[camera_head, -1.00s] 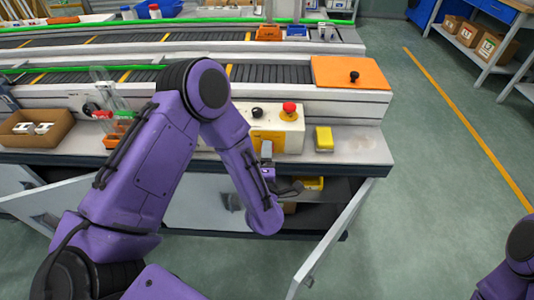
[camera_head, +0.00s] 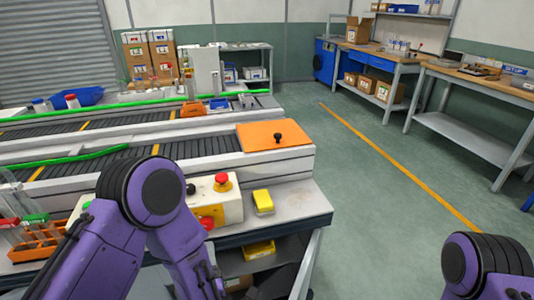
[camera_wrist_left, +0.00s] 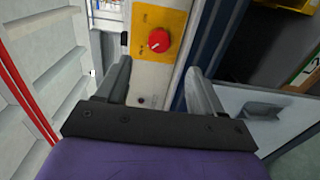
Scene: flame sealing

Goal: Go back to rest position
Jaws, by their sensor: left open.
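My left gripper (camera_wrist_left: 161,88) shows in the left wrist view. Its two fingers are wide apart, with nothing held between them. Beyond them is the white control box with a red knob (camera_wrist_left: 159,40) on a yellow plate. In the head view, my left arm (camera_head: 150,195) is bent at the lower left in front of the workbench, and its fingers cannot be made out clearly. My right arm (camera_head: 485,265) shows only in part at the lower right; its gripper is out of view.
The control box (camera_head: 232,208) and a yellow block (camera_head: 263,201) stand on the bench. An orange rack (camera_head: 42,243) is at left. Conveyors run behind. The floor at right is clear.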

